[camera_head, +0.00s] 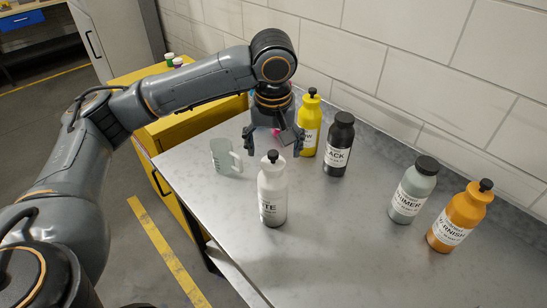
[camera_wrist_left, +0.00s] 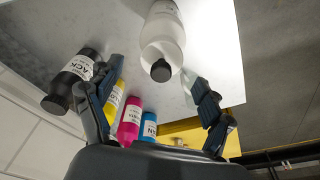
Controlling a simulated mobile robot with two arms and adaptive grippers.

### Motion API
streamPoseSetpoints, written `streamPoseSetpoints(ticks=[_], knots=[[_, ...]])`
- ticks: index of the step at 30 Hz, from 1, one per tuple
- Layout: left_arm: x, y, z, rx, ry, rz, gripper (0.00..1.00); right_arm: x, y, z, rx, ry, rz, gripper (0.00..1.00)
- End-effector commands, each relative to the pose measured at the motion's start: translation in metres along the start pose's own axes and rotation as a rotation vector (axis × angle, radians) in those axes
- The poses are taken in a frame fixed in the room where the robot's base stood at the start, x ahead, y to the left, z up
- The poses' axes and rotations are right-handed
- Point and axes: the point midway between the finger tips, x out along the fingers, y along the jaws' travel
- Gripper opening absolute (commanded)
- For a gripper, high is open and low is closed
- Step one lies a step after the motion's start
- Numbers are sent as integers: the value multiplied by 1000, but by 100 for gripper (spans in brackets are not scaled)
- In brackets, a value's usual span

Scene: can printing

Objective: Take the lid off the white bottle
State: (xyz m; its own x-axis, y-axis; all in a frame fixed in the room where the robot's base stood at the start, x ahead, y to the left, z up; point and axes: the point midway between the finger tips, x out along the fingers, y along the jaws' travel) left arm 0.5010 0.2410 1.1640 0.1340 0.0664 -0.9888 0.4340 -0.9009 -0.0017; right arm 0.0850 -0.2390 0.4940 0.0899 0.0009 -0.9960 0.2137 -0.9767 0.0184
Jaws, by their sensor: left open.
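The white bottle (camera_head: 272,195) stands upright on the metal table, with its black lid (camera_head: 272,157) on top. My left gripper (camera_head: 272,146) is open and points down, its fingers just behind and above the lid in the head view. In the left wrist view the black lid (camera_wrist_left: 161,71) of the white bottle (camera_wrist_left: 163,35) lies between the spread fingers of my left gripper (camera_wrist_left: 160,105), touching neither as far as I can see. My right gripper is not in view.
A pale mug (camera_head: 222,158) stands left of the bottle. Behind and right are yellow (camera_head: 309,128), black (camera_head: 338,148), grey (camera_head: 413,192) and orange (camera_head: 460,217) bottles. Magenta (camera_wrist_left: 130,120) and cyan (camera_wrist_left: 149,129) bottles show in the wrist view. The table front (camera_head: 330,265) is clear.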

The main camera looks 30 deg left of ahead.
Motion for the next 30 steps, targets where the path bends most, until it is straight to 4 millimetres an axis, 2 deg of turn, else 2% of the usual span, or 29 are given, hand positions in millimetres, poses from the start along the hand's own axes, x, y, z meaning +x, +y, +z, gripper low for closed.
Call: streamPoseSetpoints(ticks=[1,6,13,14,19,30], knots=[[6,-2,0,-1,-2,-4,80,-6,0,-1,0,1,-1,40],[23,-1,0,0,0,-1,80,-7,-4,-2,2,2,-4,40],[25,-1,0,1,1,1,80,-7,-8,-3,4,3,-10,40],[25,-1,0,1,1,1,76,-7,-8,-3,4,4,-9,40],[25,-1,0,1,1,1,41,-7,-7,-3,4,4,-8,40],[25,-1,0,0,0,0,39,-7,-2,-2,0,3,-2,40]])
